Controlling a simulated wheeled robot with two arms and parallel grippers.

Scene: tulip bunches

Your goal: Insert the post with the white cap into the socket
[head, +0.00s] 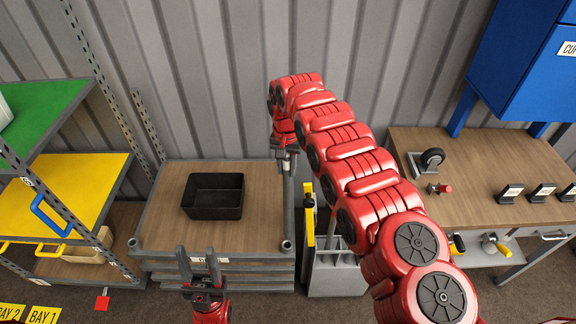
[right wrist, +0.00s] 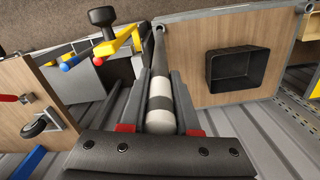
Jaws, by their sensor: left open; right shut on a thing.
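The post with the white cap (right wrist: 160,120) is a banded white and dark cylinder between the fingers of my right gripper (right wrist: 163,88). In the head view my right gripper (head: 285,146) is above the back right corner of the wood-topped stack (head: 245,215), shut on the post, a pale piece of which (head: 286,165) shows below the jaws. The post's lower end and any socket under it are hidden, so I cannot tell whether it is inserted. Round grey corner fittings show at the stack's front corners. My left gripper (head: 198,254) is open and empty before the stack's front edge.
A black bin (head: 214,196) stands on the stack. A grey tool caddy (head: 334,274) with a yellow-handled tool (head: 309,214) is close on the right. A workbench (head: 480,180) lies further right, a shelf rack (head: 60,205) at left. The corrugated wall is behind.

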